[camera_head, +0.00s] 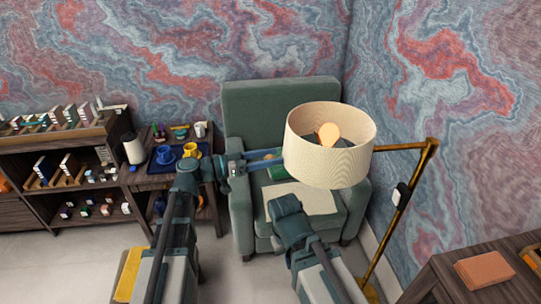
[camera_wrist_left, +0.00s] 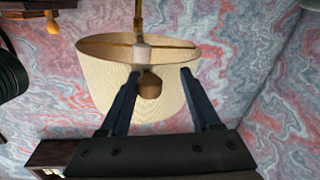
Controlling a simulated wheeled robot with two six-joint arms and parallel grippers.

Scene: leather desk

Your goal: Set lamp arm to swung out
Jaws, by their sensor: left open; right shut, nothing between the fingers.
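A floor lamp has a brass pole (camera_head: 388,238) on the right, beside the armchair. Its brass lamp arm (camera_head: 402,147) runs left from the pole top to a cream drum shade (camera_head: 330,160) above the chair; a bulb (camera_head: 329,134) shows inside. My left gripper (camera_head: 276,157) is open at the shade's left side, fingers pointing at it; contact is unclear.
The green armchair (camera_head: 268,102) stands behind the arms. A side table with a blue tray (camera_head: 162,171) and cups is left of it, beside a dark shelf unit (camera_head: 100,135). A wooden desk (camera_head: 440,284) with a brown book (camera_head: 485,269) is at lower right.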

